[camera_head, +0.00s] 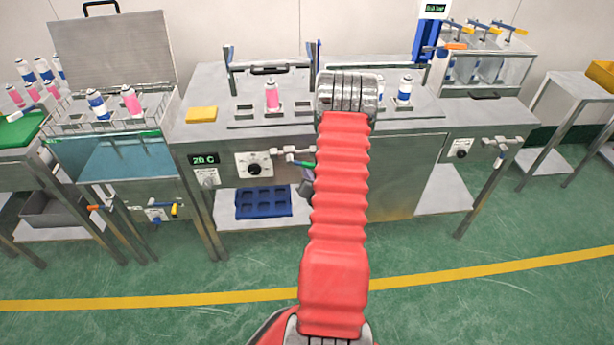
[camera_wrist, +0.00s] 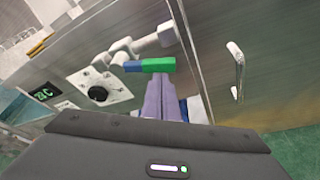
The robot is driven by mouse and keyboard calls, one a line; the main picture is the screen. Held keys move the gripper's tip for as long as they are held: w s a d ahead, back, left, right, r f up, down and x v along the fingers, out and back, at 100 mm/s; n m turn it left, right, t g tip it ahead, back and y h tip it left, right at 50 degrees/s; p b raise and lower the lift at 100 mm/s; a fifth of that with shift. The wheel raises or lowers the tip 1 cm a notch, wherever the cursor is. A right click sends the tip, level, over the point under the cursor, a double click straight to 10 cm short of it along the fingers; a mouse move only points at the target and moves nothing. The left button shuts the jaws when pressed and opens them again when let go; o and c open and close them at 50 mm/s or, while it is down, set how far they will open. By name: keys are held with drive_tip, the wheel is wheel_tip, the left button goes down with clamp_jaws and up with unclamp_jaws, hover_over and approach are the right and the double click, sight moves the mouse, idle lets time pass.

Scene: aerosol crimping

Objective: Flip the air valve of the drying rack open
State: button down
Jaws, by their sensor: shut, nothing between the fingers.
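My red arm hides part of this spot. A similar valve (camera_head: 497,142) is on the bench front farther right. Which valve belongs to the drying rack is not clear.
A dial plate (camera_wrist: 98,90) and a 20 C display (camera_head: 204,159) are left of the near valve. A door handle (camera_wrist: 237,70) stands out to its right. A blue tray (camera_head: 263,203) lies on the shelf below. The green floor in front is clear.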

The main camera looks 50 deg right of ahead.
drive_tip(key=shift+s+d+r, duration=0.15)
drive_tip(key=shift+d+r, duration=0.05)
drive_tip(key=shift+r, duration=0.4)
drive_tip(key=shift+s+d+r, duration=0.15)
drive_tip(key=shift+r, duration=0.4)
drive_tip(key=shift+d+r, duration=0.1)
drive_tip(key=shift+r, duration=0.1)
drive_tip(key=s+a+f, duration=0.1)
drive_tip(key=s+a, duration=0.5)
drive_tip(key=a, duration=0.1)
drive_tip(key=shift+a+f, duration=0.25)
drive_tip(key=shift+a, duration=0.05)
idle(0.4)
drive_tip(key=shift+s, duration=0.15)
idle(0.4)
